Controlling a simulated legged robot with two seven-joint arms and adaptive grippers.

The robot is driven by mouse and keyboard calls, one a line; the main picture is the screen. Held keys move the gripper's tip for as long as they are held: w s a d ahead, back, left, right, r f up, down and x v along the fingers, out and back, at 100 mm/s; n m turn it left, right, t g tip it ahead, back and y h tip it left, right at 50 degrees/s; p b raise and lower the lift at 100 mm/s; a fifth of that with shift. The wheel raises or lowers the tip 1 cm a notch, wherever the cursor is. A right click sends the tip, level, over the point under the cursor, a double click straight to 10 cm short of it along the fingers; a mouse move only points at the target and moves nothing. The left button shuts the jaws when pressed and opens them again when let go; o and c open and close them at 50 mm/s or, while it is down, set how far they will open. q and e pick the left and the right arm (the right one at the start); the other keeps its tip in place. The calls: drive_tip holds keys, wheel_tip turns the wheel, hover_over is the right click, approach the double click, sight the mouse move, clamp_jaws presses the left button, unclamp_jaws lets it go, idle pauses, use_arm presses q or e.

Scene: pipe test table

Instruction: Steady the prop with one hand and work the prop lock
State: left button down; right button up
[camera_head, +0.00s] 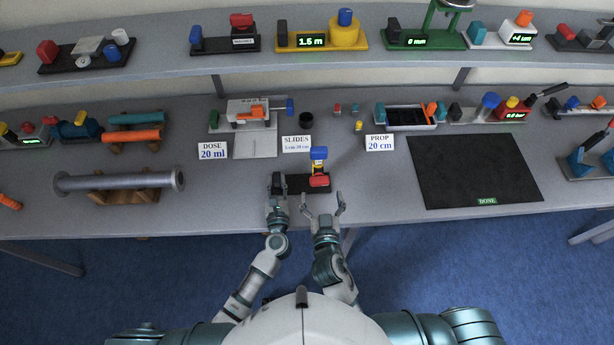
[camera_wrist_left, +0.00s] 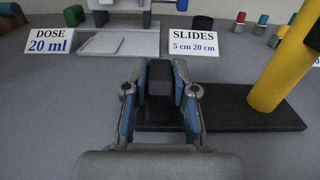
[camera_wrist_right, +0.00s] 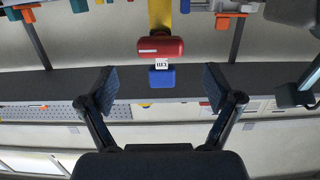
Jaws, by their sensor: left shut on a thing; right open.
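The prop has a dark base (camera_wrist_left: 245,110), a yellow post (camera_wrist_left: 282,75), a blue top (camera_head: 319,153) and a red part (camera_head: 319,180). A black upright block (camera_wrist_left: 160,88) stands at the base's left end. My left gripper (camera_head: 277,187) is shut on this block, one finger on each side in the left wrist view. My right gripper (camera_head: 322,203) is open and empty, just on the near side of the red part. In the right wrist view the red part (camera_wrist_right: 160,47), a small label and the blue part (camera_wrist_right: 160,77) show beyond the spread fingers, untouched.
Cards reading DOSE 20 ml (camera_head: 212,151), SLIDES (camera_head: 297,144) and PROP 20 cm (camera_head: 380,142) stand behind. A black DONE mat (camera_head: 472,170) lies to the right. A grey pipe (camera_head: 115,181) rests on wooden stands to the left. Table space between prop and mat is clear.

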sight(322, 185)
drive_tip(key=w, duration=0.4)
drive_tip(key=w+f, duration=0.1)
drive_tip(key=w, duration=0.1)
drive_tip(key=shift+w, duration=0.25)
drive_tip(key=c, duration=1.4)
drive_tip(key=m, duration=0.3)
drive_tip(key=shift+y, duration=0.4)
drive_tip(key=m, duration=0.3)
drive_tip(key=shift+d+y, duration=0.1)
drive_tip(key=shift+y, duration=0.2)
